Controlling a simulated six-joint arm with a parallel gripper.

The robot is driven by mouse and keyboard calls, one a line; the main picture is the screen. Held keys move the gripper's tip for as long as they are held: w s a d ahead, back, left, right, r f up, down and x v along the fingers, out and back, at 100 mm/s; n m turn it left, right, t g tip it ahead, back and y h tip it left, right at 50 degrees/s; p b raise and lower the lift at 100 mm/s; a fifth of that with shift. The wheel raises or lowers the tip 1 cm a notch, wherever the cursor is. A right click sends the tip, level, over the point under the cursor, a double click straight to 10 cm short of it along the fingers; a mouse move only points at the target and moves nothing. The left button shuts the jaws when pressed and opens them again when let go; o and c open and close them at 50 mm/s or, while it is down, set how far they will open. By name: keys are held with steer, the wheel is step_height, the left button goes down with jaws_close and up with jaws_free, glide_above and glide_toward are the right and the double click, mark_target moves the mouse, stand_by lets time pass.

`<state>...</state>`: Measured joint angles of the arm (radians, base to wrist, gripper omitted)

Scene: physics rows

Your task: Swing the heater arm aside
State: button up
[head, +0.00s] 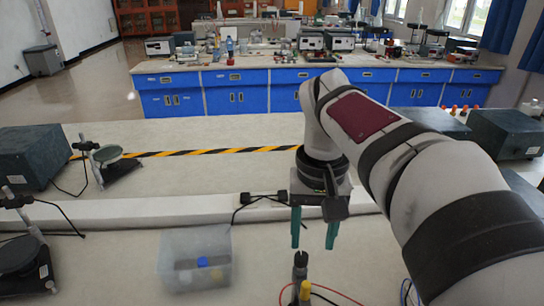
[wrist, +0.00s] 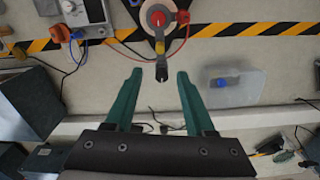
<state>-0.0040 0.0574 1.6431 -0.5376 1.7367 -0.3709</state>
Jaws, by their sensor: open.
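The heater arm appears to be the short dark arm with an upright black knob (head: 300,262) at the bottom edge of the head view. In the wrist view its knob end (wrist: 161,72) points toward me from a round pale disc (wrist: 158,17) on a dark base. My gripper (head: 314,242) is open, with two green fingers pointing down above and just behind the knob. In the wrist view the open fingers (wrist: 160,76) appear on either side of the knob end, with gaps to both. I cannot tell their height relative to it. Most of the heater is cut off below the head view.
A clear plastic bin (head: 173,272) with small coloured items stands left of the gripper. Red and black leads run beside the heater. A grey instrument (wrist: 90,12) is at the wrist view's upper left. A raised pale ledge (head: 130,212) crosses behind. Bench between bin and heater is mostly clear.

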mark_target(306, 284)
step_height(306, 284, down, 15)
steer(key=shift+f, duration=0.2)
steer(key=shift+c, duration=0.2)
jaws_close()
stand_by(1.2)
